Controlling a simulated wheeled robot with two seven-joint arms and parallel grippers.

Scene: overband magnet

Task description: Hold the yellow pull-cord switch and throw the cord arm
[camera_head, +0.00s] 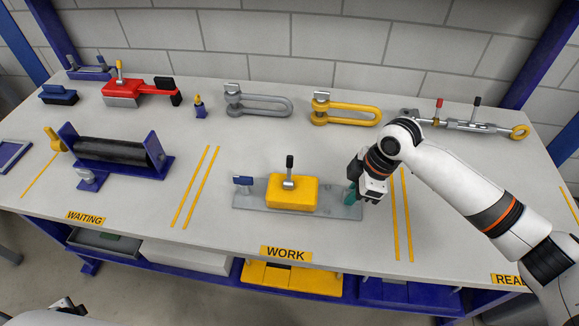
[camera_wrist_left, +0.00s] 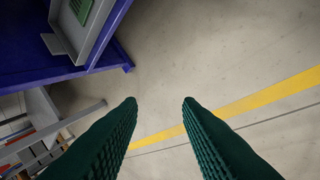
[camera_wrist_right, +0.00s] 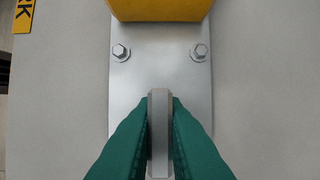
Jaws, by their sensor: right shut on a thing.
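The yellow pull-cord switch (camera_head: 291,192) sits on a grey base plate (camera_head: 243,201) in the WORK area. A black-knobbed cord arm (camera_head: 289,163) stands upright on its top. A small blue piece (camera_head: 243,181) is at the plate's left end. My right gripper (camera_head: 353,190) is at the plate's right end. In the right wrist view its green fingers (camera_wrist_right: 159,135) are shut on a thin grey upright tab (camera_wrist_right: 159,110) of the plate, with the yellow body (camera_wrist_right: 160,9) beyond. My left gripper shows only in the left wrist view (camera_wrist_left: 160,103), open and empty above the floor.
A roller in a blue frame (camera_head: 112,152) stands left, in the WAITING area. Along the back are a red-handled device (camera_head: 140,87), a grey shackle (camera_head: 257,104), a yellow shackle (camera_head: 345,111) and a turnbuckle (camera_head: 466,124). Bare table lies in front of the plate.

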